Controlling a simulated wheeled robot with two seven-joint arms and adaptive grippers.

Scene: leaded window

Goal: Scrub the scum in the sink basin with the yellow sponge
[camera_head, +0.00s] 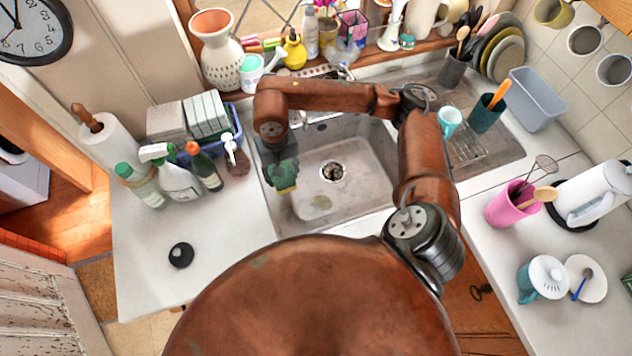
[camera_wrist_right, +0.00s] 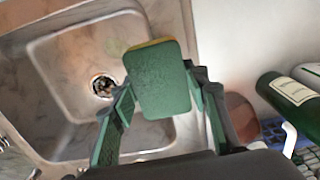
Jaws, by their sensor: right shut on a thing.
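My right gripper (camera_head: 280,168) is shut on the sponge, over the left side of the sink basin (camera_head: 360,150). The sponge (camera_wrist_right: 158,82) shows a green face and a thin yellow edge in the right wrist view, between the two fingers. In the head view only a small yellow part of the sponge (camera_head: 287,188) shows below the fingers. A faint greenish scum patch (camera_head: 320,202) lies on the basin floor, to the right of and below the gripper. I cannot tell whether the sponge touches the basin. My left gripper is not in view.
The drain (camera_head: 333,171) is mid-basin. Bottles (camera_head: 178,180) and a blue rack (camera_head: 228,120) stand left of the sink. A vase (camera_head: 217,58) stands on the sill.

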